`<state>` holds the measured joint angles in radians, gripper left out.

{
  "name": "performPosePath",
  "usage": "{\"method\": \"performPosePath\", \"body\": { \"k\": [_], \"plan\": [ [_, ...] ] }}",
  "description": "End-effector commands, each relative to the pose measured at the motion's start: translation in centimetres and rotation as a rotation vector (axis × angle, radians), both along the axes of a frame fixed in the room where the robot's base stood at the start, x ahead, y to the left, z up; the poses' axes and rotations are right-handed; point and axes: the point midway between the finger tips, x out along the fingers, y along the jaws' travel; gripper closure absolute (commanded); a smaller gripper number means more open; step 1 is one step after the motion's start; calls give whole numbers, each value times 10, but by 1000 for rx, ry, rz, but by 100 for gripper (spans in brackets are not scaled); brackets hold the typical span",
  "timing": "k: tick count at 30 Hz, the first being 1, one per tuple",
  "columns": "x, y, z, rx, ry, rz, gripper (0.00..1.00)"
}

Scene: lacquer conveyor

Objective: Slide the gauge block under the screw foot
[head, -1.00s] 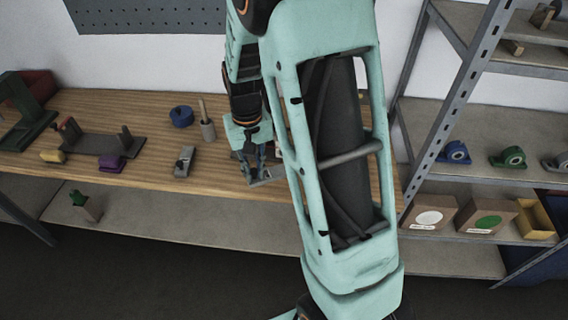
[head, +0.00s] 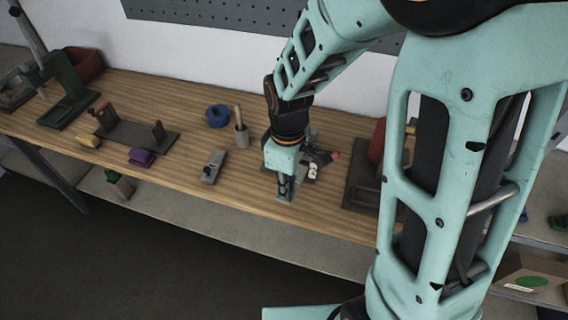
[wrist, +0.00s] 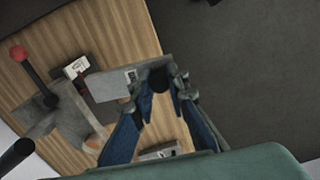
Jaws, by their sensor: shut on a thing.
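My gripper (head: 286,194) points down near the bench's front edge. In the wrist view my gripper (wrist: 160,76) has its blue fingers closing on a flat grey block (wrist: 112,86), which seems to be the gauge block. The block sticks out to the left of the fingertips and has a small marking near them. In the head view the block (head: 285,199) shows low at the fingertips; I cannot tell whether it touches the bench. A grey fixture (wrist: 62,112) with a red-knobbed lever stands beside the block. I cannot make out the screw foot clearly.
A grey plane-like tool (head: 212,166), a cup (head: 241,136) and a blue roll (head: 217,115) stand left of my gripper on the wooden bench (head: 235,192). A dark stand with a red cylinder (head: 377,140) is to the right, partly behind my arm.

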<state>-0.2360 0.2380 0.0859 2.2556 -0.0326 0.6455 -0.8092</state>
Motion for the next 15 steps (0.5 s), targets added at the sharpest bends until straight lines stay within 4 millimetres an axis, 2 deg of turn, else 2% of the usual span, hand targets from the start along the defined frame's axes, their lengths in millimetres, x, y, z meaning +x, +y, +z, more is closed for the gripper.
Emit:
{"method": "performPosePath", "body": {
  "k": [4, 15],
  "plan": [
    [-6, 6, 1, -1, -2, 81, 100],
    [-7, 6, -18, -1, -2, 86, 100]
  ]
}}
